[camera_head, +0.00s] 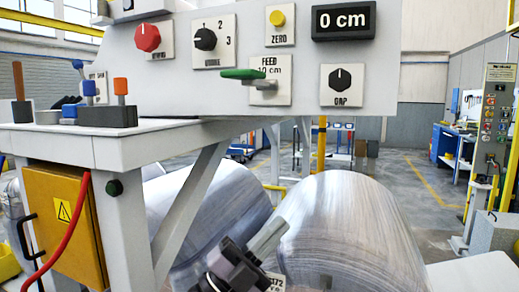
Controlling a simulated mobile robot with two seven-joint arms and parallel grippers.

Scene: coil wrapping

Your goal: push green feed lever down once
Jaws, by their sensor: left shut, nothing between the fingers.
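The green feed lever (244,73) sticks out to the left from a white plate (270,80) marked "FEED 10 cm" on the grey control panel (365,50). The lever looks about level. My left gripper (274,232) is low in the view, in front of the metal coils, well below the lever and apart from it. Its fingers are together with nothing visible between them. The display (343,20) reads "0 cm". My right gripper is not in view.
A red knob (147,38), a mode dial (205,39), a yellow zero button (277,18) and a gap dial (341,78) surround the lever. Below are two large coils (350,225). A diagonal frame brace (190,190) stands left of my gripper.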

